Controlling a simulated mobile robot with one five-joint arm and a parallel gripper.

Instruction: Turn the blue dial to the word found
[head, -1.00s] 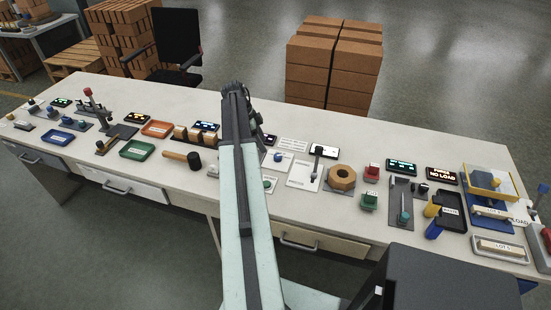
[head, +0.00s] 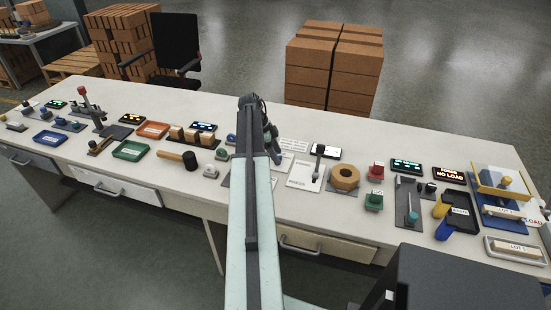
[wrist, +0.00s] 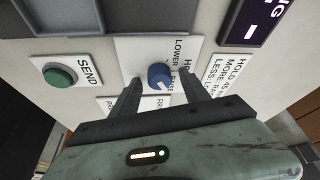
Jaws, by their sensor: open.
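The blue dial (wrist: 159,76) is a small round knob on a white label plate (wrist: 140,50) in the wrist view. The word LOWER is printed above it, with other words partly cut off by my gripper. My gripper (wrist: 158,80) is open, with one dark finger on each side of the dial. I cannot tell whether the fingers touch it. In the head view my gripper (head: 270,145) is over the middle of the bench, largely hidden behind my arm, and the dial is hidden there.
A green SEND button (wrist: 59,75) sits left of the dial, and a lit display (wrist: 255,22) is at upper right. On the bench (head: 215,265), a wooden hexagonal block (head: 345,178) and a lever plate (head: 306,172) stand right of my arm. A mallet (head: 180,158) lies left.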

